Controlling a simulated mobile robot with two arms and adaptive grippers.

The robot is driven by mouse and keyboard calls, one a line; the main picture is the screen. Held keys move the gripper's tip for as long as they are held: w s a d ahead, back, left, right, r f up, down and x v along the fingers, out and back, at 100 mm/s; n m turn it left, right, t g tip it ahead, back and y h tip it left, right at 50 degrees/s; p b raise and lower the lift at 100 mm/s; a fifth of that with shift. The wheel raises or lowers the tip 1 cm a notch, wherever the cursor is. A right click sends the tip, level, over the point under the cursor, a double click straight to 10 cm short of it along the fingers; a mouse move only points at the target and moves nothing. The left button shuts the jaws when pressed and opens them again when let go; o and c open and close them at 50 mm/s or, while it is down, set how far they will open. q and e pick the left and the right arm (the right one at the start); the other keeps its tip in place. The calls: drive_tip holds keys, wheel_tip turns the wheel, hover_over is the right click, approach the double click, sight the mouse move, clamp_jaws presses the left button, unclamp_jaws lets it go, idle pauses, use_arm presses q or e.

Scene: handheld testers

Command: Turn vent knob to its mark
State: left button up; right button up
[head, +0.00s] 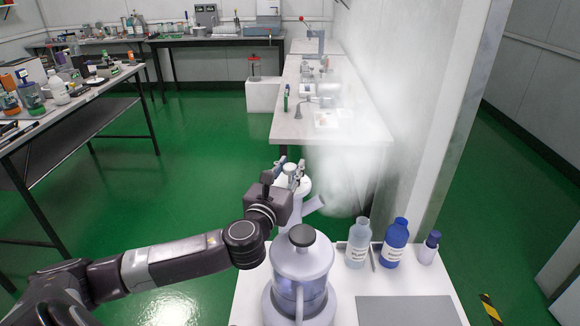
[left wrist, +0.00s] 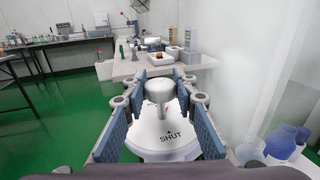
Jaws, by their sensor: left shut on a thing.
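The vent knob (left wrist: 159,90) is a pale grey rounded cylinder on top of a white round body. The word SHUT (left wrist: 171,136) is printed on this white top, with a small dark mark just above it. My left gripper (left wrist: 160,86) is shut on the knob, with blue-padded fingers on both sides of it. In the head view my left gripper (head: 290,176) is over the white vessel (head: 301,188), behind the larger jug; its fingers hide most of the knob there. My right gripper is not in view.
White mist (head: 342,175) hangs beside the gripper, near a wall edge (head: 440,120).

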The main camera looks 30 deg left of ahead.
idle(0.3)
use_arm(q)
drive_tip(key=o, duration=1.2)
drive_tip(key=shift+c, duration=0.2)
drive_tip(key=shift+s, duration=0.1)
drive_tip(key=v, duration=1.1)
drive_tip(key=shift+s+d, duration=0.2)
drive_tip(key=shift+s, duration=0.2)
